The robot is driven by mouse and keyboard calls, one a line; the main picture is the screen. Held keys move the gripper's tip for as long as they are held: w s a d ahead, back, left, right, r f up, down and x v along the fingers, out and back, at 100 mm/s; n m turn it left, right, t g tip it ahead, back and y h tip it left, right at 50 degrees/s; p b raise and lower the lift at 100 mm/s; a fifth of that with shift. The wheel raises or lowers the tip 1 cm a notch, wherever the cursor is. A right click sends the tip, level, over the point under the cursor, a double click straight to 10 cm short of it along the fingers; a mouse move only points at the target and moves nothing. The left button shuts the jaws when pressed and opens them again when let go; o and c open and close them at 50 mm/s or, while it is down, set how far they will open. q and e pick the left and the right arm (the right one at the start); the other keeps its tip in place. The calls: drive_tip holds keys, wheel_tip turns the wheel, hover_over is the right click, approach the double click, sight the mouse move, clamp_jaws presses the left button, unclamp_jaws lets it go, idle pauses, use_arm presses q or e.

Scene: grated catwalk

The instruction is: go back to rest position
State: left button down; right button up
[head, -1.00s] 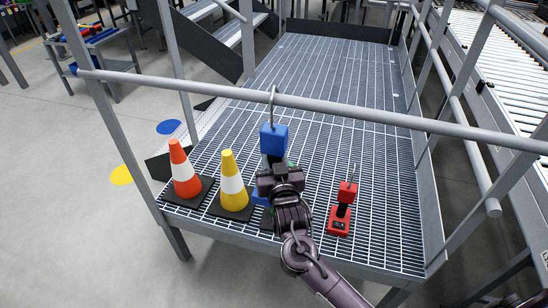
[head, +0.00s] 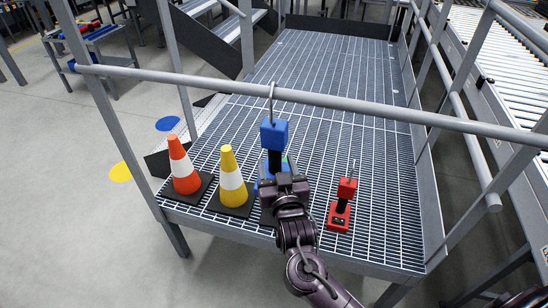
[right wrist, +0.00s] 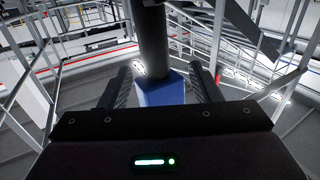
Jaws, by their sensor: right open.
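My right gripper (head: 283,180) is open, over the near part of the grating. Just beyond it stands a tall device with a blue top block (head: 274,133), a black shaft, a metal hook and a blue base partly hidden by the gripper. In the right wrist view the black shaft (right wrist: 153,40) and blue block (right wrist: 160,88) show between and ahead of the parted fingers. The fingers do not appear closed on it. My left gripper is not in view.
The grated platform (head: 330,90) also holds an orange cone (head: 181,151), a yellow cone (head: 228,162) and a smaller red device (head: 338,215). A grey handrail (head: 330,106) crosses above the platform. A roller conveyor (head: 515,80) runs at right.

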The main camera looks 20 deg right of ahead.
drive_tip(key=s+d+f+n+g+y, duration=0.1)
drive_tip(key=s+f+g, duration=0.2)
drive_tip(key=s+g, duration=0.35)
drive_tip(key=s+d+f+n+g+y, duration=0.1)
drive_tip(key=s+f+g, duration=0.2)
drive_tip(key=s, duration=0.6)
drive_tip(key=s+d+f+n+g, duration=0.1)
drive_tip(key=s+f+g, duration=0.35)
drive_tip(key=s, duration=0.35)
wheel_tip(320, 180, down, 28)
drive_tip(key=s+g, duration=0.2)
drive_tip(key=s+d+f, duration=0.3)
drive_tip(key=s+f, duration=1.6)
drive_tip(key=s, duration=0.1)
drive_tip(key=shift+f+n+g, duration=0.15)
drive_tip(key=shift+n+g, duration=0.25)
